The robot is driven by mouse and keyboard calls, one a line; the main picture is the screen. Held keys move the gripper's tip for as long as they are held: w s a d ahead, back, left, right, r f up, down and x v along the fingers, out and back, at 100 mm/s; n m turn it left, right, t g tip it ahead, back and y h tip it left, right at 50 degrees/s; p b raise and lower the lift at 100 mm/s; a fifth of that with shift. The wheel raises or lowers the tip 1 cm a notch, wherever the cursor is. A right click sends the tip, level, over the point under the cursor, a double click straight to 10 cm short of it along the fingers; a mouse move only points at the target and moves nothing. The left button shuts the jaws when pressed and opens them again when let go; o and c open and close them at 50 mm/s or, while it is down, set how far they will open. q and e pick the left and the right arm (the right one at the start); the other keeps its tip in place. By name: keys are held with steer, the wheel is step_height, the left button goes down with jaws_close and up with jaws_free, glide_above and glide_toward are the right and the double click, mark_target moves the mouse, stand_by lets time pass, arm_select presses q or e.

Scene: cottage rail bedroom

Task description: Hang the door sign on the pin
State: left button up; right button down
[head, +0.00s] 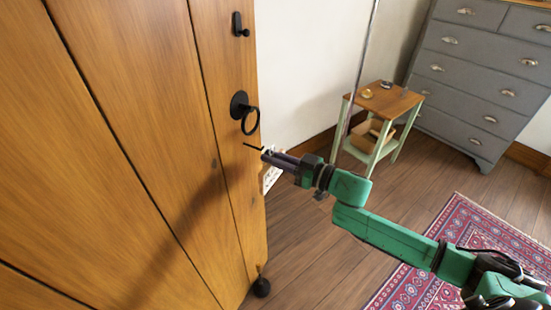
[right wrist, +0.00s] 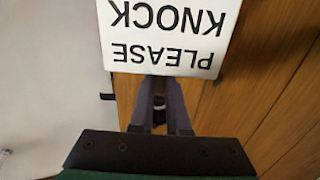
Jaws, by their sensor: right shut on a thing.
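The white door sign (right wrist: 170,38) reads PLEASE KNOCK, upside down in the right wrist view. My right gripper (right wrist: 160,82) is shut on its edge. In the head view the gripper (head: 267,155) is close to the wooden door, and part of the sign (head: 271,178) shows below the fingers. A thin dark bar (head: 253,146), which looks like the pin, shows by the door just left of the fingertips. I cannot tell whether the sign touches it. My left gripper is not in view.
A small side table (head: 386,100) and a grey dresser (head: 485,75) stand behind. A red rug (head: 460,225) lies at right.

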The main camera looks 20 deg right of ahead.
steer(key=shift+r+p, duration=0.1)
steer(key=shift+p, duration=0.55)
stand_by(0.8)
steer(key=shift+x, duration=1.2)
stand_by(0.7)
steer(key=shift+w+a+f, duration=0.5)
steer(key=shift+f, duration=0.1)
stand_by(1.0)
steer(key=shift+w+a+f, duration=0.2)
steer(key=shift+w+a, duration=0.15)
steer(key=shift+w, duration=0.05)
stand_by(0.7)
steer(key=shift+s+f+b, duration=0.1)
steer(key=shift+f+b, duration=0.2)
steer(key=shift+f, duration=0.25)
steer(key=shift+s+f, duration=0.2)
steer(key=shift+f, duration=0.35)
stand_by(0.3)
steer(key=shift+w+r+p, duration=0.1)
steer(key=shift+r+p, duration=0.25)
